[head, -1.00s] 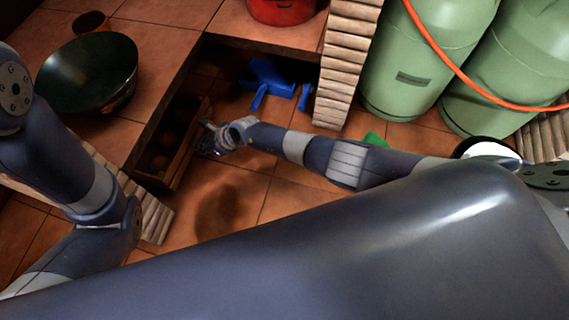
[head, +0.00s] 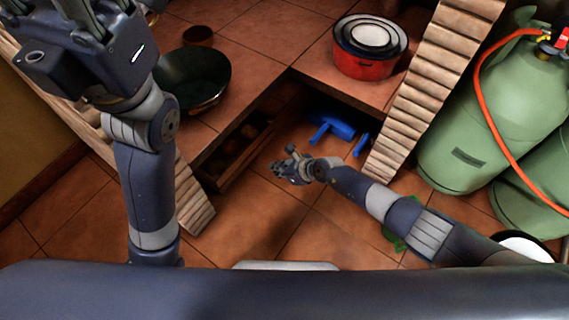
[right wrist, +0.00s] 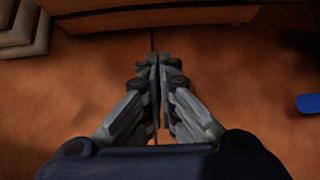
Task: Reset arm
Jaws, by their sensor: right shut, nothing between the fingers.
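My right gripper (head: 287,170) is low over the tiled floor, in front of the open drawer-like wooden compartment (head: 238,158) under the counter. The right wrist view shows its two fingers (right wrist: 157,78) together, with nothing between them and bare floor below. My left arm rises at the left of the head view. The base of my left gripper (head: 95,35) is at the top left, and its fingertips are cut off by the picture's edge.
A dark wok (head: 190,82) and a red pot (head: 368,58) with lighter bowls inside stand on the tiled counter. A blue object (head: 332,127) lies in the recess below. Green gas cylinders (head: 490,130) with an orange hose stand at the right.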

